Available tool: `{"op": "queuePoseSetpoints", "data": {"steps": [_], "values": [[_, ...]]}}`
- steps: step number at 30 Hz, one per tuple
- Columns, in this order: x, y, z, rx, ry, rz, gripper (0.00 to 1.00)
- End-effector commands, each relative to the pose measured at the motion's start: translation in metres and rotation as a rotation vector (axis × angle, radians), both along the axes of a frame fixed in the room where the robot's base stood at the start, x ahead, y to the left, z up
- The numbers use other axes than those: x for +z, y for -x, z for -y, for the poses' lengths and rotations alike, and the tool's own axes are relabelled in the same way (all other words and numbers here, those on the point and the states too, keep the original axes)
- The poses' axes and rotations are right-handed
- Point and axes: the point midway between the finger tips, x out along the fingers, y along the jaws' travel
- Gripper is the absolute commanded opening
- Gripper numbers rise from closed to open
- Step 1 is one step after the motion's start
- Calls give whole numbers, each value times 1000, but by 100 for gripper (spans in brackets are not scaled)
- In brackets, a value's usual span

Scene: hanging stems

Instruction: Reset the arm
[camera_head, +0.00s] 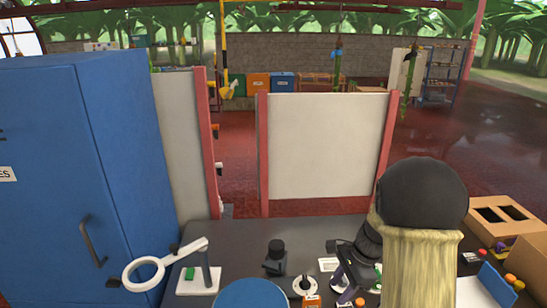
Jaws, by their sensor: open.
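My arm stands at the right of the head view, with a large black rounded joint and a straw-coloured link in front. Its dark lower part reaches down and left behind them to my gripper (349,285), which is small, dark and partly hidden. The gripper is open, low over the dark worktop (235,240), among small items. I cannot make out anything held in it. Green hanging stems (337,68) and (409,82) are far off in the background.
A blue cabinet (60,160) fills the left. A white magnifier stand (200,275), a black knob-like object (275,255) and a blue round top (252,294) are along the front. White panels (325,145) stand behind the worktop. A cardboard box (490,220) is at right.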

Motion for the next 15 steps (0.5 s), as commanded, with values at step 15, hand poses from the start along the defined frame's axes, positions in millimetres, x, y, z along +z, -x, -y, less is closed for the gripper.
{"op": "queuePoseSetpoints", "data": {"steps": [15], "values": [[37,118,-48,1239,398,397,42]]}}
